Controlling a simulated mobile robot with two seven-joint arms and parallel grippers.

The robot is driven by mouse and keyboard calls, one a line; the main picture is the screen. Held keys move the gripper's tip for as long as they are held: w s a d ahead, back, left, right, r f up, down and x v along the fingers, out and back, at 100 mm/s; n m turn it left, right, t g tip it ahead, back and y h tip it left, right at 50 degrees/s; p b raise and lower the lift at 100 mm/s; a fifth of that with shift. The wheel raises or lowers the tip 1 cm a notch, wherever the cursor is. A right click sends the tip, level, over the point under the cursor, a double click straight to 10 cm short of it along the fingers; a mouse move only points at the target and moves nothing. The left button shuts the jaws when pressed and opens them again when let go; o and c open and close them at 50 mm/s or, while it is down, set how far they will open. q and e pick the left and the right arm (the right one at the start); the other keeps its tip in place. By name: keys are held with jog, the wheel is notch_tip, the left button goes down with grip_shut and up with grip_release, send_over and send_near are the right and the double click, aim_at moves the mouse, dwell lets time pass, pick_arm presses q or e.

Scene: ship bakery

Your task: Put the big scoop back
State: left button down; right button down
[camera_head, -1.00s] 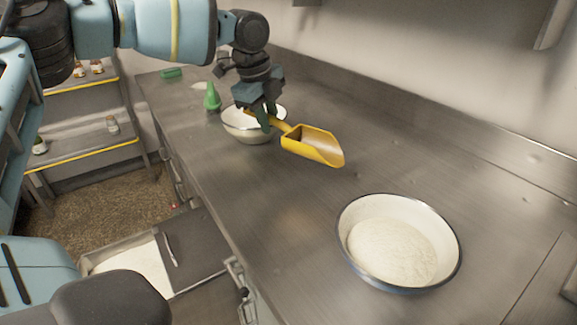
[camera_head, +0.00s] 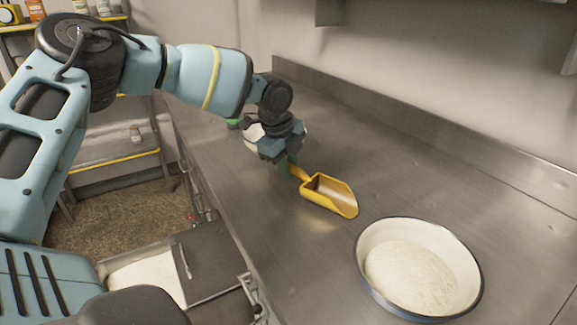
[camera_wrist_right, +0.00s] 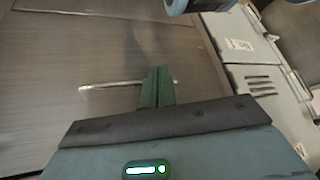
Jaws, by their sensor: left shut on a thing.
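The big yellow scoop (camera_head: 330,196) is over the steel counter in the head view, with its open mouth towards the lower right. My left gripper (camera_head: 287,168) is shut on its handle, which is partly hidden by the fingers. I cannot tell whether the scoop touches the counter. In the right wrist view my right gripper's green fingers (camera_wrist_right: 157,88) are together. A thin metal handle (camera_wrist_right: 110,86) runs behind them, and I cannot tell whether they touch it.
A white bowl of flour (camera_head: 370,240) stands in front of the scoop. A second bowl (camera_head: 254,132) is mostly hidden behind my left gripper. A partly open bin of flour (camera_head: 148,279) with a grey lid (camera_head: 215,262) is below the counter's left edge. The counter's right side is clear.

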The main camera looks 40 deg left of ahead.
pick_arm(q)
jog(key=shift+f, duration=0.15)
jog(key=c, duration=1.3)
grip_release()
jog(key=shift+r, duration=0.55)
jog(key=v, duration=1.1)
jog(key=shift+r, duration=0.1)
